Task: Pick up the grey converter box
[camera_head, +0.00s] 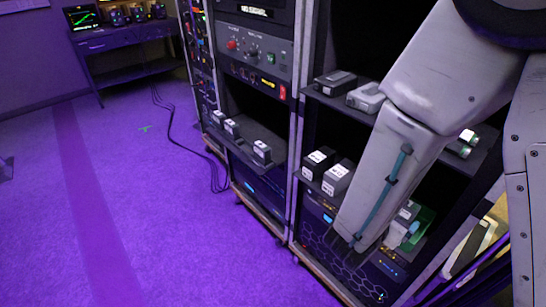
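Two boxes sit side by side on the upper shelf of the right rack. One is a pale grey box (366,97), partly beside my arm, and the other is a darker grey box (335,82). The pale one looks most like the grey converter box, but I cannot read any label on it. My arm reaches down across the right rack, in front of the shelves. I cannot make out my gripper's fingers. The arm hides part of both shelves behind it.
The right rack's lower shelf (308,190) holds dark boxes with white labels (338,178). Similar boxes (262,150) sit on the left rack's shelf. A green-edged device (422,222) is right of my arm. Cables (190,145) lie by a desk (120,42). The purple floor (130,200) is mostly clear.

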